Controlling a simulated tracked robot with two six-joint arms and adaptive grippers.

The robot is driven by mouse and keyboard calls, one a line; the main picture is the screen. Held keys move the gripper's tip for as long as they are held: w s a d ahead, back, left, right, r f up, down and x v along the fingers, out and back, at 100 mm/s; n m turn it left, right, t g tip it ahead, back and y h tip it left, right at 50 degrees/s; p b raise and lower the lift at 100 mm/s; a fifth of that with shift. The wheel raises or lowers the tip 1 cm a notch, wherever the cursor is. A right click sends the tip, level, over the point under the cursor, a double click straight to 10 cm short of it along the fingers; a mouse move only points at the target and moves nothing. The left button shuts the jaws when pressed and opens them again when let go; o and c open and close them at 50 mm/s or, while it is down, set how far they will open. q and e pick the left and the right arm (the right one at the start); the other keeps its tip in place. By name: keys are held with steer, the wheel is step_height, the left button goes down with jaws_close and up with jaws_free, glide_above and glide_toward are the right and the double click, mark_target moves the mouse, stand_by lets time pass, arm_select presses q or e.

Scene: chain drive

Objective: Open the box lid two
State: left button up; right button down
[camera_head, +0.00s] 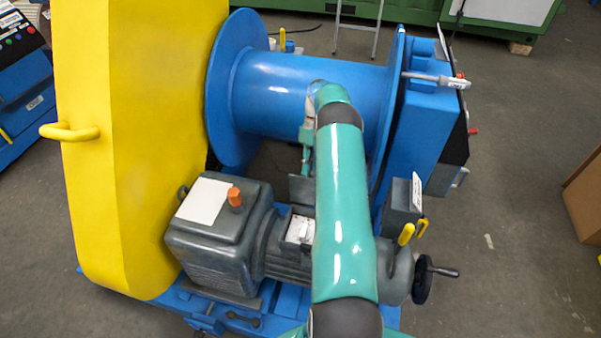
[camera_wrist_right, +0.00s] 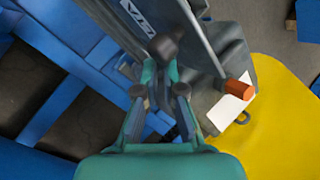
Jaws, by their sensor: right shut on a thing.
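A grey box lid (camera_wrist_right: 185,30) with white lettering fills the top middle of the right wrist view, with a dark round knob (camera_wrist_right: 163,46) beside it. In the head view, a grey plate (camera_head: 301,188) that looks like this lid stands behind the motor's terminal box (camera_head: 299,230). My right gripper (camera_head: 306,165) reaches down to it from the far side; in the wrist view its fingers (camera_wrist_right: 160,92) are shut at the lid's knob. My arm hides part of the motor and the contact is small in the head view. My left gripper is not in view.
The grey gearbox (camera_head: 215,235) with an orange plug (camera_head: 234,197) stands left of the arm, beside the yellow guard (camera_head: 140,130). The blue drum (camera_head: 300,95) lies behind. A second grey box (camera_head: 403,208) and a handwheel (camera_head: 424,279) are on the right.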

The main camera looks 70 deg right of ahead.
steer(key=c, duration=1.8)
jaws_free()
steer(key=shift+s+f, duration=0.3)
steer(key=shift+f, duration=0.55)
steer(key=o, duration=0.6)
steer(key=shift+s+d+r, duration=0.1)
steer(key=shift+s+r, duration=0.3)
steer(key=shift+s, duration=0.3)
steer(key=shift+o, duration=1.3)
steer(key=shift+r, duration=0.1)
step_height(320, 180, up, 10)
